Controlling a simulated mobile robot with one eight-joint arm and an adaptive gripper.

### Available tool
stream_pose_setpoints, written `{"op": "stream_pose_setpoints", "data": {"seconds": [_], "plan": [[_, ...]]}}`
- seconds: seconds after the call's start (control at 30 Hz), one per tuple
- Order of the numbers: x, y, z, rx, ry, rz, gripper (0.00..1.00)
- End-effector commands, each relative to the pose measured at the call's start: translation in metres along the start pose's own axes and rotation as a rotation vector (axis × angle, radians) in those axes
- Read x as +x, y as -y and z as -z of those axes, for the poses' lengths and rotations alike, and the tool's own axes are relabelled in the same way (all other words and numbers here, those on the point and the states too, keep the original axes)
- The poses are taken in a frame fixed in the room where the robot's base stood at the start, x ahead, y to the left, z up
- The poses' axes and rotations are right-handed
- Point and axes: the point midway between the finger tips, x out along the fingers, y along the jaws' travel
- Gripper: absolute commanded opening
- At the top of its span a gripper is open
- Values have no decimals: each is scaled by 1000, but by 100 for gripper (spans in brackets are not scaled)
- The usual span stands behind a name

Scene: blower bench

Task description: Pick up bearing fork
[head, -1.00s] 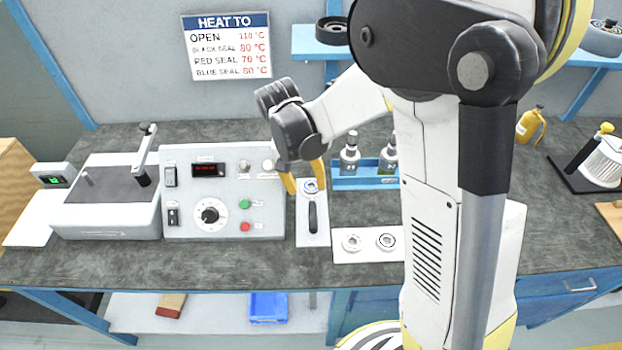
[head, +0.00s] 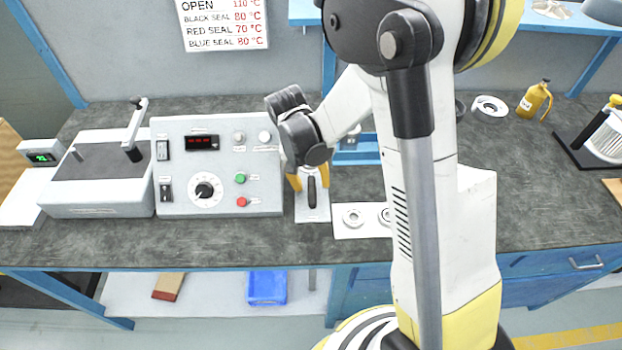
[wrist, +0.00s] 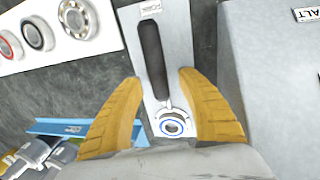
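The bearing fork (wrist: 153,60) lies on a pale plate (wrist: 180,20). In the wrist view its black handle points away from my gripper, and its metal end meets a ring with a blue edge (wrist: 172,126). In the head view the handle (head: 311,192) shows just in front of my fingers. My gripper (wrist: 160,90) is open, with its yellow fingers on either side of the fork's metal end and nothing held between them. In the head view my gripper (head: 308,180) is over the back of the plate and hides the fork's far end.
A white plate with bearings (head: 343,233) lies to the right of the fork plate. The heater control box (head: 218,165) stands close on its left. A blue rack (head: 368,143) stands behind. Dark bench top (head: 280,254) is bare in front.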

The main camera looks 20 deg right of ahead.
Motion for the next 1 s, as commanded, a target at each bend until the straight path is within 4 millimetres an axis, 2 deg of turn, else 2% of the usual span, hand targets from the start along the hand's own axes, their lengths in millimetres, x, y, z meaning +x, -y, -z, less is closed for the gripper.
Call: {"op": "stream_pose_setpoints", "data": {"seconds": [0.03,0.13,0.17,0.57,1.0], "plan": [[0,0,0,0,0,0,35],[0,0,0,0,0,0,4],[0,0,0,0,0,0,0],[-3,0,0,0,0,0,0],[-44,-8,0,0,0,0,0]]}}
